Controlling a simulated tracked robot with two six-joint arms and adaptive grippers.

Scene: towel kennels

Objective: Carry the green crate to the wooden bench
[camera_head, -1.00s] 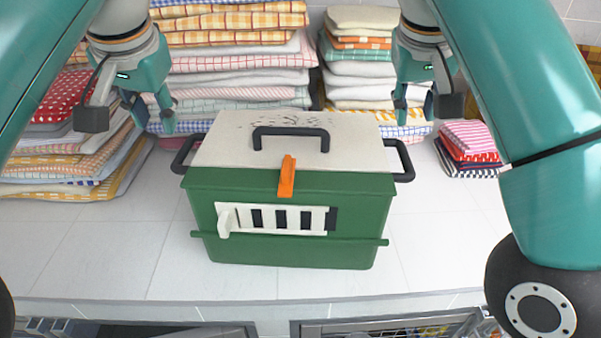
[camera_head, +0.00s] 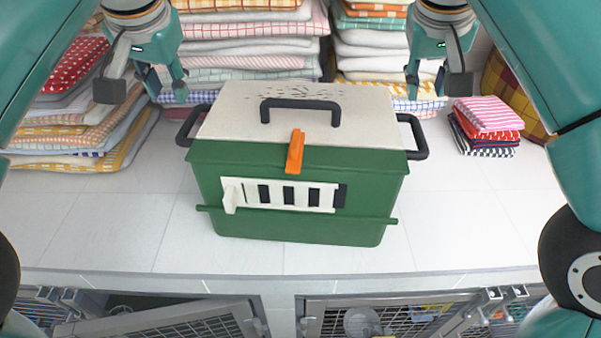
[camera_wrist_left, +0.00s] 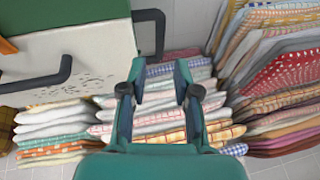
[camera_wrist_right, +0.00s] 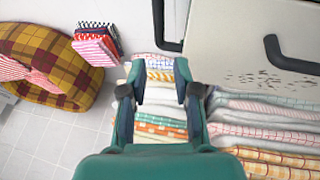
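The green crate (camera_head: 295,220) stands on a white tiled surface in the head view. It has a pale lid (camera_head: 235,135), an orange latch, a barred white window and black handles. My left gripper (camera_head: 168,98) is open and empty, above and behind the crate's left side handle (camera_head: 190,125). My right gripper (camera_head: 430,95) is open and empty, near the right side handle (camera_head: 415,137) and above it. The left wrist view shows the left gripper (camera_wrist_left: 160,90) apart from the handle; the right wrist view shows the right gripper (camera_wrist_right: 160,92) apart too. No wooden bench is in view.
Tall towel stacks (camera_head: 245,45) stand behind the crate, with more at left (camera_head: 80,140). A small pile of folded cloths (camera_head: 485,128) lies at right beside a plaid cushion (camera_head: 515,90). Wire-mesh kennel doors (camera_head: 160,320) show below the front edge. Tiles beside the crate are clear.

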